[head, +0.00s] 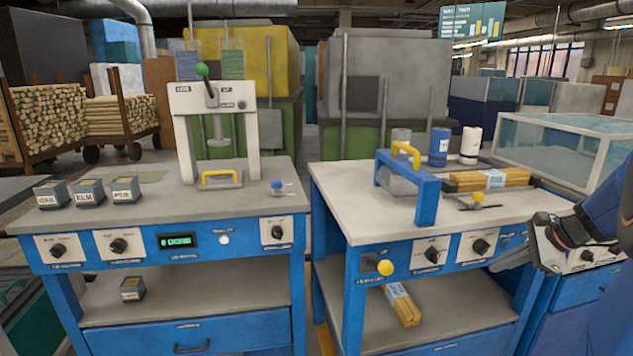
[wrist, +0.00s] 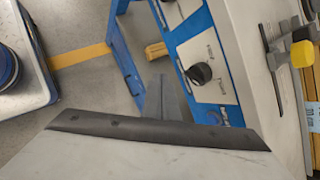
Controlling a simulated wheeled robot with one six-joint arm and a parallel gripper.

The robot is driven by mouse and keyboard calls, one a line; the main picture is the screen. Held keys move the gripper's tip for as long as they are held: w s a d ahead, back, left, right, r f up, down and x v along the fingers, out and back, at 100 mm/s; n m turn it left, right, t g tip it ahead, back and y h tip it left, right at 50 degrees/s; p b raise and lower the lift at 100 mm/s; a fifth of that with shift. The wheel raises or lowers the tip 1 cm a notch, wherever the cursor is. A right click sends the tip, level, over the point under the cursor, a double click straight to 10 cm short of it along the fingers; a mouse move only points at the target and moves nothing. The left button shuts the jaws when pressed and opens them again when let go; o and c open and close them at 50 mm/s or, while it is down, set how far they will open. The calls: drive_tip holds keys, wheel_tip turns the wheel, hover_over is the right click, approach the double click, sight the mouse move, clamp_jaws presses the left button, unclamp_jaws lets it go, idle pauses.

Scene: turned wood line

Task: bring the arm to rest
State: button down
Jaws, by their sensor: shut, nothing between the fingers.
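My gripper (head: 500,262) is at the right of the head view, beside the front right corner of the right workbench. Its fingers point left and are shut with nothing held. My dark arm comes in from the right edge. In the wrist view the grey fingers (wrist: 165,100) show beyond the dark edge of my wrist housing, next to the blue bench front with a black knob (wrist: 200,73).
The left workbench (head: 250,195) bears a white press (head: 182,135) and labelled blocks (head: 88,192). A gap separates the benches.

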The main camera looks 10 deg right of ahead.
drive_tip(key=s+a+n+g, duration=0.25)
drive_tip(key=a+n, duration=0.25)
drive_tip(key=a, duration=0.5)
drive_tip(key=s+a+f+n+h, duration=0.2)
drive_tip(key=s+a+n+h, duration=0.2)
drive_tip(key=s+a+n, duration=1.1)
drive_tip(key=shift+s+f+n+t, duration=0.2)
drive_tip(key=shift+s+n+t, duration=0.15)
drive_tip(key=shift+s+n, duration=0.7)
